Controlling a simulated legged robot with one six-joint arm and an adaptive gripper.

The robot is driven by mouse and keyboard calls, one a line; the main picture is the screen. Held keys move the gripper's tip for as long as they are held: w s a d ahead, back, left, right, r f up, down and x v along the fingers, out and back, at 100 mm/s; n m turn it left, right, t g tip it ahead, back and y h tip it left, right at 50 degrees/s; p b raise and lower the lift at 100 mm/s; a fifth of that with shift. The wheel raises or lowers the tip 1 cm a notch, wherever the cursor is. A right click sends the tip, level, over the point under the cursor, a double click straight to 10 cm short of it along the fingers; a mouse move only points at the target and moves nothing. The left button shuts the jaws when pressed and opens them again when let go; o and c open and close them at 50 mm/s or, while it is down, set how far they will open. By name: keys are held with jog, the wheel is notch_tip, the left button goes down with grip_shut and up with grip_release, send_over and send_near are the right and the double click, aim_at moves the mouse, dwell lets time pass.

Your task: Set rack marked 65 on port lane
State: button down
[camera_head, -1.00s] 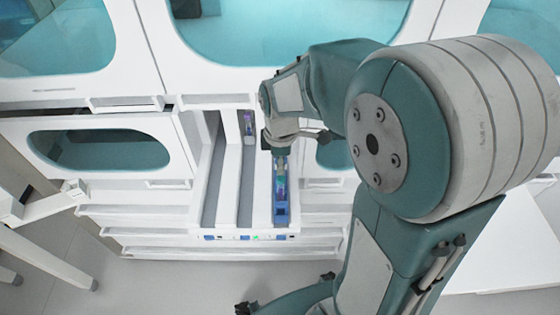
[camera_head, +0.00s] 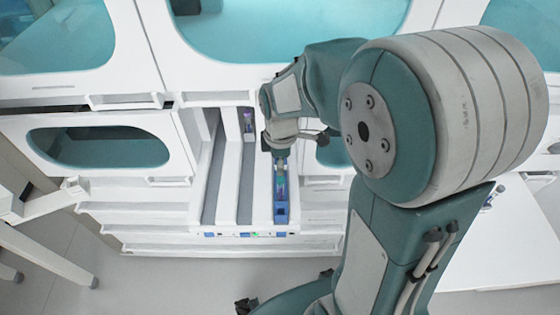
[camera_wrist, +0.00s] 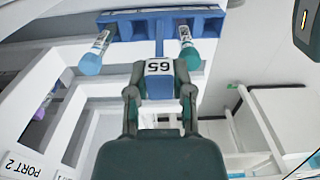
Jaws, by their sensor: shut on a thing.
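The rack marked 65 (camera_wrist: 160,68) is blue, with its number plate between my fingertips in the wrist view. A blue-capped tube (camera_wrist: 95,55) and a teal-capped tube (camera_wrist: 188,48) show on either side of its stem. My gripper (camera_wrist: 160,92) is shut on the plate end. In the head view my gripper (camera_head: 280,146) is over the right-hand lane, and a blue rack (camera_head: 281,205) shows below it at that lane's front end. I cannot tell whether the rack rests on the lane floor. The track (camera_head: 229,180) has grey lanes between white walls. A "PORT 2" label (camera_wrist: 22,163) shows in the wrist view.
A purple-capped tube (camera_head: 248,122) stands at the back of the middle lane. The left lane (camera_head: 213,180) looks empty. Small blue and green marks (camera_head: 255,234) line the track's front edge. A white table (camera_head: 510,245) is at the right, partly hidden by my arm.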

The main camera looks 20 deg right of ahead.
jog(key=shift+c, duration=2.1)
grip_release()
jog(key=shift+r, duration=0.15)
notch_tip(320, 180, up, 12)
jog(key=s+r+m+t, duration=0.2)
jog(key=s+m+t, duration=0.3)
jog(key=s+m, duration=0.9)
jog(key=shift+r+t, duration=0.25)
jog(key=shift+t, duration=0.05)
